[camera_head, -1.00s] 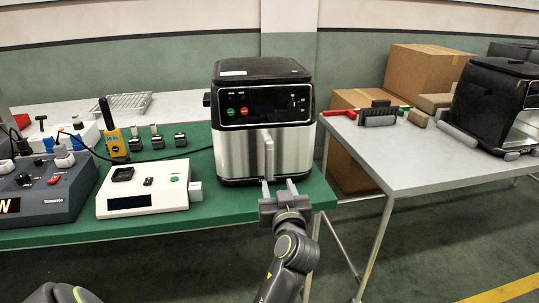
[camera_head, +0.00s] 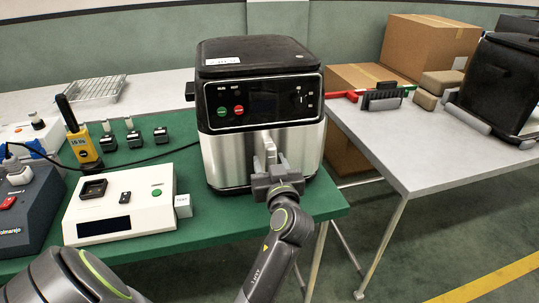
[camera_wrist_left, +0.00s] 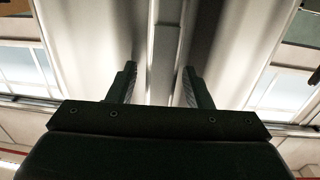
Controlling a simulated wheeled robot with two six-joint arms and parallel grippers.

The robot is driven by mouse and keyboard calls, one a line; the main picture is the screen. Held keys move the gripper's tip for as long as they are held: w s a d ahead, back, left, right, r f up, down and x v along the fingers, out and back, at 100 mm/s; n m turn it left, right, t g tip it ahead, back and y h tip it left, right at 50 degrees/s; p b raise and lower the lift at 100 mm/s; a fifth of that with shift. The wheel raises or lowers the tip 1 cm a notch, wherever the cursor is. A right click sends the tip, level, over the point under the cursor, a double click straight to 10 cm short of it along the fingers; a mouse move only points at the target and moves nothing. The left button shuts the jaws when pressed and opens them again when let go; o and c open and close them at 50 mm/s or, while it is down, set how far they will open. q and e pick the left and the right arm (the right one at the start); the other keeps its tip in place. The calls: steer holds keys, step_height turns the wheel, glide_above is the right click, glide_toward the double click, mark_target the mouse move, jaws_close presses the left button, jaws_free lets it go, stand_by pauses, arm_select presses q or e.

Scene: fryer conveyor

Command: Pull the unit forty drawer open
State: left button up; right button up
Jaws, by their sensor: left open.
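The unit is a black and silver air fryer (camera_head: 262,100) on the green table, with a red and a green button on its dark panel. Its drawer front is shiny steel (camera_head: 225,160) and looks shut. A vertical handle (camera_head: 268,148) stands at the middle of it. My left gripper (camera_head: 271,165) is at the lower part of the handle. In the left wrist view the two fingers (camera_wrist_left: 158,88) are open, one on each side of the handle (camera_wrist_left: 163,60), with gaps visible. My right gripper is in neither view.
A white device (camera_head: 122,208) with a green button and a small white block (camera_head: 183,206) lie left of the fryer. A yellow handheld unit (camera_head: 83,147) stands behind. A grey table (camera_head: 400,165) with boxes and a second fryer (camera_head: 500,85) is at right.

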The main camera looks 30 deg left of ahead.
arm_select(q)
steer(key=shift+s+d+r, duration=0.15)
steer(key=shift+s+d, duration=0.05)
steer(key=shift+c, duration=0.4)
jaws_close()
